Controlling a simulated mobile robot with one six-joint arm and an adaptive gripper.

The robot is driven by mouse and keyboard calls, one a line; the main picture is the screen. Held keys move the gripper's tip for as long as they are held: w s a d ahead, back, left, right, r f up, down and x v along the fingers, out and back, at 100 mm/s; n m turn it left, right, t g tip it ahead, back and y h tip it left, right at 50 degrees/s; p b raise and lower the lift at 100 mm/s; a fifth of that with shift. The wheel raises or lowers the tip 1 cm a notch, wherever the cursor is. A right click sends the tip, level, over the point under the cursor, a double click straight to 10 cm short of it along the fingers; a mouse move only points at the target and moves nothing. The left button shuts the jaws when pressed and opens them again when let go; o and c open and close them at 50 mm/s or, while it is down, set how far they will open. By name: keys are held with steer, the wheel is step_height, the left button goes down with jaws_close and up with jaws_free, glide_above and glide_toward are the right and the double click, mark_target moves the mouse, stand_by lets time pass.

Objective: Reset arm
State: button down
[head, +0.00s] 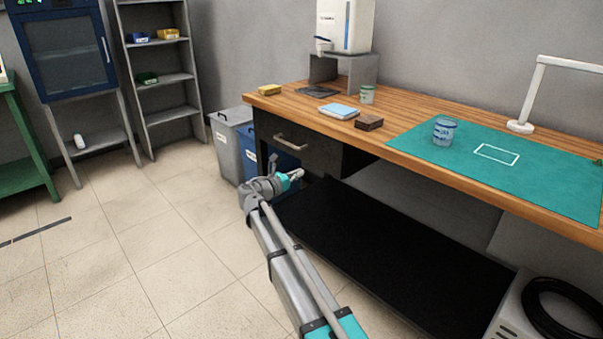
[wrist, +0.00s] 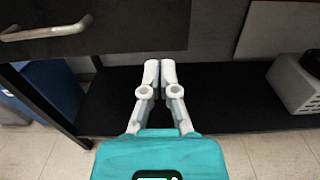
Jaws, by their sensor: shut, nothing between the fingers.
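My arm reaches out low over the floor in front of the wooden workbench (head: 420,150). My gripper (head: 298,174) is near the drawer unit, below the bench top. In the wrist view my gripper (wrist: 160,68) has its two pale fingers together and nothing between them. Behind the fingers in that view is the black lower shelf (wrist: 225,108) of the bench. The drawer (head: 290,138) is shut, and its handle also shows in the wrist view (wrist: 48,30) at the upper left.
Grey and blue bins (head: 232,140) stand at the bench's left end. On the bench are a teal mat (head: 560,180), a glass jar (head: 444,131), a white lamp (head: 520,126) and small items. A box with a black coil (head: 515,318) sits at lower right. Floor at left is open.

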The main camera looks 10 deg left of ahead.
steer(key=s+d+f+m+g+y, duration=0.1)
steer(key=s+d+f+m+g, duration=0.3)
steer(key=d, duration=0.4)
steer(key=s+d+f+m+g+y, duration=0.1)
steer(key=s+d+f+m+g, duration=0.1)
steer(key=s+d+f+m, duration=0.35)
steer(key=s+d+f+m+g+y, duration=0.1)
steer(key=s+d+f+m+g, duration=0.3)
steer(key=d, duration=0.6)
steer(key=s+d+f+m+g+y, duration=0.2)
steer(key=s+d+m+y, duration=0.15)
steer(key=s+m, duration=0.45)
steer(key=s+d+f+m+g+y, duration=0.25)
steer(key=s+m+y, duration=0.35)
steer(key=s, duration=0.5)
step_height(320, 180, up, 35)
steer(key=h+p, duration=0.1)
steer(key=p, duration=3.4)
steer(key=shift+w+d+m+p, duration=0.3)
steer(key=shift+m+p, duration=0.05)
steer(key=shift+p, duration=0.05)
steer(key=shift+r+t, duration=0.1)
steer(key=shift+t, duration=0.15)
